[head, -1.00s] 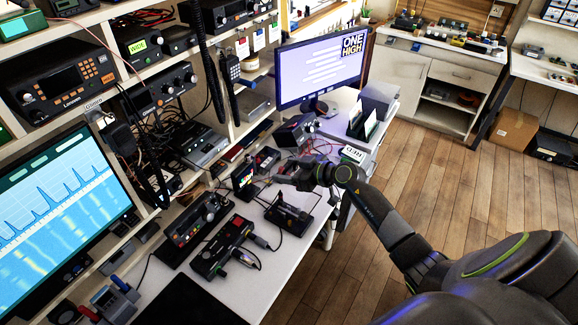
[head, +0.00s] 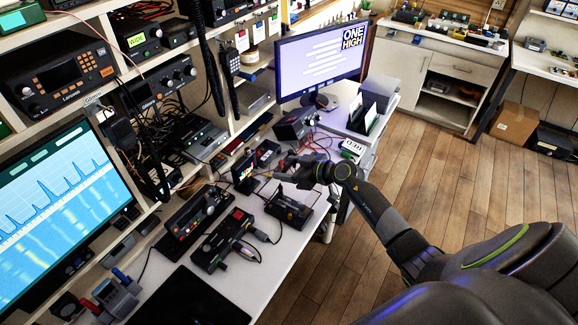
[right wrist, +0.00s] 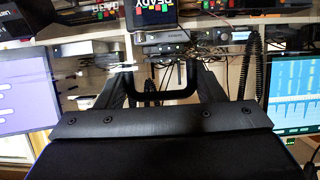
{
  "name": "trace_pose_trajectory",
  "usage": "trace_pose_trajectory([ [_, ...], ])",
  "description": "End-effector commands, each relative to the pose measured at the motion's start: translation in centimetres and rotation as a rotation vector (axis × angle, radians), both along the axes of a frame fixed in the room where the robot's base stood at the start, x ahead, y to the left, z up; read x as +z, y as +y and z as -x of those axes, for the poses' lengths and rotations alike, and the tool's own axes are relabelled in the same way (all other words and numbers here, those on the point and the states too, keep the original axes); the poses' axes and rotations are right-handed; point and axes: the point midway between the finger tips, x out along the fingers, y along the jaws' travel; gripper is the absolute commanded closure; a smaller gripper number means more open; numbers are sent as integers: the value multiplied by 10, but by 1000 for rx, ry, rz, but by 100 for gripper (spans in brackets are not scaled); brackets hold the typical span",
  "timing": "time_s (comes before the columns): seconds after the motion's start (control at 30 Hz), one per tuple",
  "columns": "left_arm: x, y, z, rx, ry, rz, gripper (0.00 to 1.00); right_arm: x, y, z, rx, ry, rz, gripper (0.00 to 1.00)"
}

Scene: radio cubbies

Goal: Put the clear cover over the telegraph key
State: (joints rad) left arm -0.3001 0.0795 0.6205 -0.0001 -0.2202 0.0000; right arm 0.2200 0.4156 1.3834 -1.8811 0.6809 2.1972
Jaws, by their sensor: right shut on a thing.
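The telegraph key (head: 288,208) sits on a dark base on the white desk, toward its right edge. My right gripper (head: 284,168) is just behind and above it in the head view. In the right wrist view my right gripper (right wrist: 164,90) is shut on a black U-shaped bar (right wrist: 166,96), which looks like the handle of the clear cover. The cover's clear walls are too faint to make out, so I cannot tell whether they touch the key. My left gripper is not in view.
Black radio units (head: 222,240) with cables stand left of the key. A small bright display (head: 244,172) stands behind it. A black mat (head: 190,299) lies at the front of the desk. A monitor (head: 321,62) stands at the back, and shelves of radios line the left.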

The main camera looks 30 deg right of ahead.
Motion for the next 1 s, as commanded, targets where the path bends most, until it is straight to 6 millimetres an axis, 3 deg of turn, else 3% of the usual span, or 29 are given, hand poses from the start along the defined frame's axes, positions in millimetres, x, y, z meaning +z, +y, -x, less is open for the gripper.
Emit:
trace_pose_trajectory([
  [0.47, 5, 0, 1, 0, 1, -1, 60, 0, 0, 0, 0, -2, -1, 78],
  [1.0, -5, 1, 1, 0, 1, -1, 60, -20, 1, 0, 0, -1, -2, 78],
])
